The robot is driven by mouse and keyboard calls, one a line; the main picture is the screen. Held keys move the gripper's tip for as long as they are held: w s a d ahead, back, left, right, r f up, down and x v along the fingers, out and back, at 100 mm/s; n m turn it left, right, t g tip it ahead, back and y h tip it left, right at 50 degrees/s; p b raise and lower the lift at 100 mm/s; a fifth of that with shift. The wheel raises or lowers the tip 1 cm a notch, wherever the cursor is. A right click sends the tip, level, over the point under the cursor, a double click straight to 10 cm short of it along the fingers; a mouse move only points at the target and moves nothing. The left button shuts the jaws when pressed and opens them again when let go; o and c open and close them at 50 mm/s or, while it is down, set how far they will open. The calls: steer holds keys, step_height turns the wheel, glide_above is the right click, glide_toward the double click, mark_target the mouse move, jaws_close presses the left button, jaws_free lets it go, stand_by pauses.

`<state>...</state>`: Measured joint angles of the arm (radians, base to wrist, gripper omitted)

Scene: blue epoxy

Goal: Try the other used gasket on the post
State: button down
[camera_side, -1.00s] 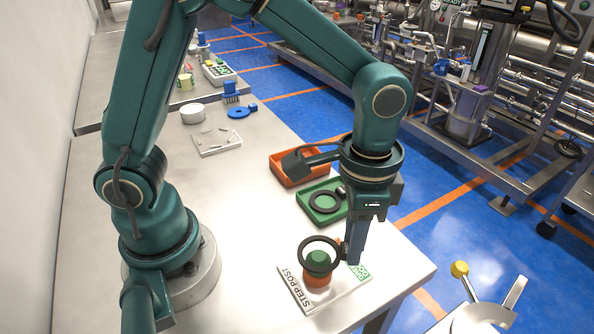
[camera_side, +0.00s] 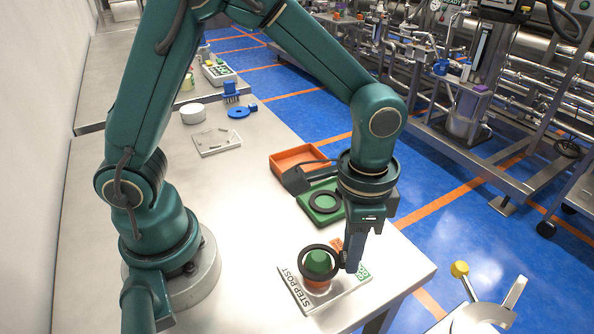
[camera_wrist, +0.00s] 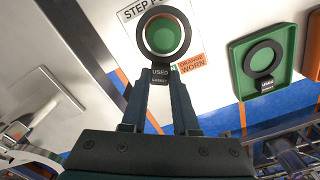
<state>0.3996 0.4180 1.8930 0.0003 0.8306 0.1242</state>
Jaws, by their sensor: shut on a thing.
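My gripper (camera_side: 348,261) is shut on the tag of a black ring gasket (camera_side: 305,250). In the wrist view the tag below this gasket (camera_wrist: 143,42) reads "USED GASKET". The step post (camera_side: 318,262) has a green top and a wider orange part below, on a white board (camera_side: 337,295) marked "STEP POST". The ring encircles the green top in both views, above most of the orange part. I cannot tell whether it touches the post. A second black tagged gasket (camera_side: 323,203) lies in the green tray (camera_side: 308,214), also in the wrist view (camera_wrist: 265,60).
An orange tray (camera_side: 300,156) stands behind the green tray and its visible floor is bare. A white plate (camera_side: 217,142), a white round piece (camera_side: 193,113) and blue parts (camera_side: 238,112) sit farther back. The table (camera_side: 225,200) left of the board is clear.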

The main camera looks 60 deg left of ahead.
steer(key=shift+f, duration=0.4)
steer(key=c, duration=0.6)
jaws_free()
steer(key=shift+r, duration=0.1)
steer(key=shift+r, duration=2.4)
steer(key=shift+r, duration=2.6)
